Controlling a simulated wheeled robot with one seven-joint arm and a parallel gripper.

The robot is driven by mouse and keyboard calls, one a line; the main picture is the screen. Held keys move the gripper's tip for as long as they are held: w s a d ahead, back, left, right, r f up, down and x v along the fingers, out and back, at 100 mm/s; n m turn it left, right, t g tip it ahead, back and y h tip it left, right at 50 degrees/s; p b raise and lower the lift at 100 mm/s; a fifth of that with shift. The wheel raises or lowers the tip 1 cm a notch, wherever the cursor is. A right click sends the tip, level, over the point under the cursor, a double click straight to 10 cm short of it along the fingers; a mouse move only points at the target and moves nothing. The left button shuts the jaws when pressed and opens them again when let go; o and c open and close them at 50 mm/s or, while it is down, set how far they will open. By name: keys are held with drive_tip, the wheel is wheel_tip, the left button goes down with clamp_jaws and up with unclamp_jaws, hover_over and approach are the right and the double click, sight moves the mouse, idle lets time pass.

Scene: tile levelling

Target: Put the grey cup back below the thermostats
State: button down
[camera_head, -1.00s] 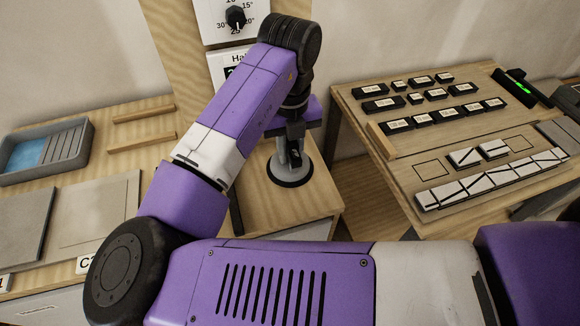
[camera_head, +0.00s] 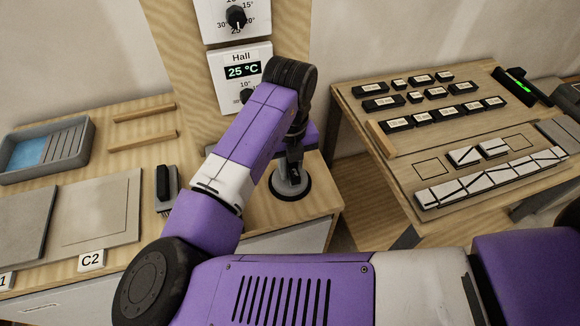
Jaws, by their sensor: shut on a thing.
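The grey cup (camera_head: 283,184) has a round foot with a black rim. It is upright at the wooden bench top below the thermostats; I cannot tell whether its foot touches the wood. My gripper (camera_head: 293,166) points down and is shut on the cup's upper part, which the fingers and wrist partly hide. The upper thermostat (camera_head: 233,30) has a black dial. Below it, the Hall thermostat (camera_head: 241,62) shows 25 °C; my arm hides part of its lower right.
A black-handled tool (camera_head: 164,185) lies left of my forearm, near grey tiles (camera_head: 108,200) and a tray with blue inside (camera_head: 48,148). At right, a bench (camera_head: 385,182) holds black labelled blocks and white tiles with black lines. Bare wood surrounds the cup.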

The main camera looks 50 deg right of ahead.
drive_tip(key=c, duration=1.3)
unclamp_jaws()
wheel_tip(320, 180, up, 12)
drive_tip(key=shift+r, duration=0.15)
